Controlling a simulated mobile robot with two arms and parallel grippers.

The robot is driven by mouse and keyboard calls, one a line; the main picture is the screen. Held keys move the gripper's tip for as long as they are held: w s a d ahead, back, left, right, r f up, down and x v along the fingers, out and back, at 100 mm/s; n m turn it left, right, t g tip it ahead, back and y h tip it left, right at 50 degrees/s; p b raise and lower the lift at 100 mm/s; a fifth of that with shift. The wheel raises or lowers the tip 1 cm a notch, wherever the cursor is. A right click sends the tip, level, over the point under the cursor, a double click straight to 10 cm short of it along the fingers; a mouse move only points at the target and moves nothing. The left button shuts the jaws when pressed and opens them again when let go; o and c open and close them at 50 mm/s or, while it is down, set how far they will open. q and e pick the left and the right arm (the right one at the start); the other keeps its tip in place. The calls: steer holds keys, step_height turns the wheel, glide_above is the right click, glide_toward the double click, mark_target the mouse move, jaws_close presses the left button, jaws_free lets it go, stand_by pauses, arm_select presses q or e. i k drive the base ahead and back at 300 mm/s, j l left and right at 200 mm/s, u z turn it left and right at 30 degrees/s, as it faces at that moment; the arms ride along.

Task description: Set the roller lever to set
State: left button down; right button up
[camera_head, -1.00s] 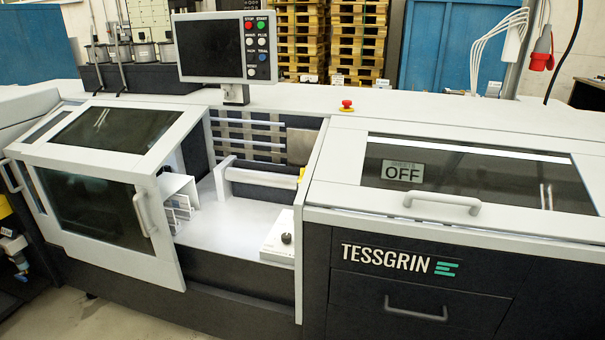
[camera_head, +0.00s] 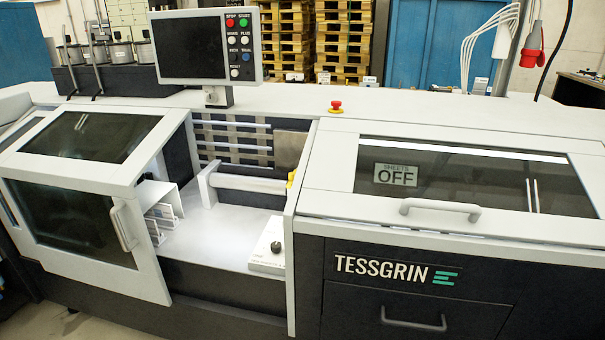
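A white horizontal roller or bar (camera_head: 245,183) spans the open bay of the machine. A small yellow part (camera_head: 291,179), partly hidden by the bay's right wall, sits at the bar's right end. It may be the roller lever, but its setting cannot be read. A white block (camera_head: 266,262) with a black knob (camera_head: 276,247) stands on the bay floor at the front right. The print on the block is too small to read. Neither of my grippers is in view.
The left guard door (camera_head: 68,222) stands beside the open bay. A closed dark-windowed cover (camera_head: 480,183) with an OFF sign (camera_head: 395,175) is at the right. A control panel (camera_head: 206,46) and a red emergency button (camera_head: 336,105) are on top. The bay floor (camera_head: 205,240) has free room.

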mark_target(291, 176)
steer(key=i+j+z, duration=0.2)
steer(key=i, duration=0.4)
steer(key=i+j+z, duration=0.2)
steer(key=i+j, duration=0.25)
steer(key=i, duration=0.1)
